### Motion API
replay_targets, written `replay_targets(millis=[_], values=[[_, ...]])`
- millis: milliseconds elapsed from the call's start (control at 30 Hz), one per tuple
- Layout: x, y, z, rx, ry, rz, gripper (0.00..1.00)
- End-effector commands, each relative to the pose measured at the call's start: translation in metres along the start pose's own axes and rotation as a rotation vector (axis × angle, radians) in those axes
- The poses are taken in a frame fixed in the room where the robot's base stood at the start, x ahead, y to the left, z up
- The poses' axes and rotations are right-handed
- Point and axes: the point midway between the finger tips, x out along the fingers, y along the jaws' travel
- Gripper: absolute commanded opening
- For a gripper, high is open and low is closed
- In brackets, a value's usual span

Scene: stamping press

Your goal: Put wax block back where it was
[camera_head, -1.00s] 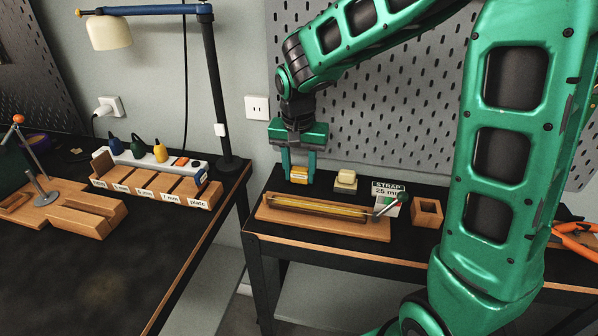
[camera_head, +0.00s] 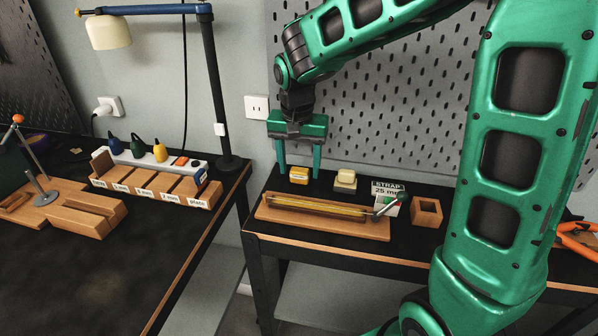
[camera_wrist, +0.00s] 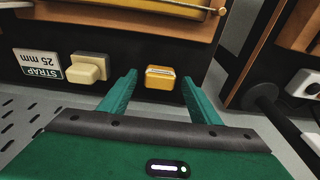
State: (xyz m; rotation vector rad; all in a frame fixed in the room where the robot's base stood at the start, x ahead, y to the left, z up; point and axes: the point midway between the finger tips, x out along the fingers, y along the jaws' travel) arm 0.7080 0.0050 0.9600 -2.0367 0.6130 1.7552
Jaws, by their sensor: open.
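The amber-yellow block, which looks like the wax block (camera_head: 299,175), rests on the black bench top behind the wooden strap board. It also shows in the wrist view (camera_wrist: 160,83), with a pale strip along its upper part. My gripper (camera_head: 299,172) is open, with one finger on either side of this block and a gap to each. In the wrist view my open gripper (camera_wrist: 159,80) has the block between its fingertips, nearer the right finger.
A pale cream block on a darker base (camera_head: 345,181) stands just right of my gripper. The strap board (camera_head: 322,221) lies in front, with a STRAP 25 mm card (camera_head: 388,190) and a wooden box (camera_head: 427,212) to the right. A pegboard (camera_head: 400,110) rises behind.

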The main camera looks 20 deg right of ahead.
Motion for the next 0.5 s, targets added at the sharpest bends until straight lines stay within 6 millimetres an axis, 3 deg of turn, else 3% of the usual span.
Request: replay_targets(millis=[300,500], values=[[-0.064,-0.001,-0.001,0.000,0.003,-0.003,0.57],[-0.090,-0.001,0.000,0.000,0.002,-0.001,0.57]])
